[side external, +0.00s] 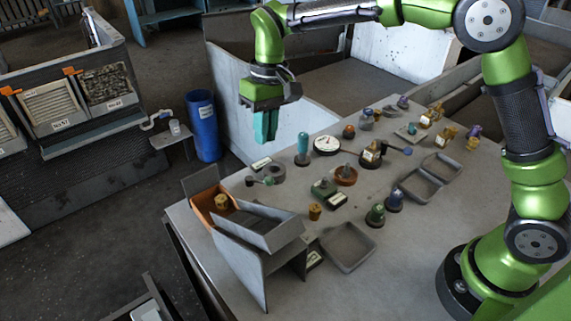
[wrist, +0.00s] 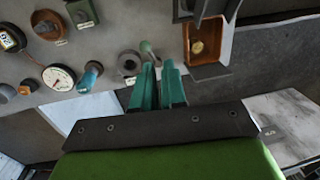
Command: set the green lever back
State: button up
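The green lever (side external: 267,181) is small, with a pale green knob, and stands near the far left edge of the table in the side view. It also shows in the wrist view, with its knob (wrist: 145,46) just beyond my fingertips and its lower part partly hidden by them. My gripper (side external: 266,138) hangs above and beyond the table's far edge, clear of the lever, with its teal fingers pointing down. In the wrist view the fingers (wrist: 159,65) are a narrow gap apart with nothing between them.
A grey round part (wrist: 129,62) sits beside the lever. A teal-topped post (side external: 302,146) and a white dial (side external: 327,144) stand nearby. An orange bin (side external: 205,209) is at the table's left end. Several knobs and trays crowd the tabletop. A blue barrel (side external: 202,125) stands on the floor.

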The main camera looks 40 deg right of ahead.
aim_at(268, 181)
jog(key=a+f+m+h, duration=0.1)
jog(key=s+a+f+m+h, duration=0.1)
jog(key=a+m, duration=0.1)
jog(key=a+f+m, duration=0.1)
jog(key=a+m, duration=0.1)
jog(key=shift+s+f+h, duration=0.15)
jog(key=shift+s+h, duration=0.2)
jog(key=shift+h, duration=0.05)
grip_shut()
jog(key=d+f+m, duration=0.1)
jog(key=f+m, duration=0.2)
jog(key=w+d+f+m+t+h, duration=0.1)
jog(key=f+m, duration=0.2)
jog(key=w+d+f+m+h, duration=0.1)
jog(key=f+m, duration=0.2)
jog(key=shift+d+f+t, duration=0.1)
jog(key=shift+f+t, duration=0.2)
jog(key=shift+f, duration=0.1)
jog(key=shift+d+n+t, duration=0.4)
jog(key=shift+d+n, duration=0.55)
jog(key=shift+n, duration=0.55)
jog(key=shift+r, duration=0.1)
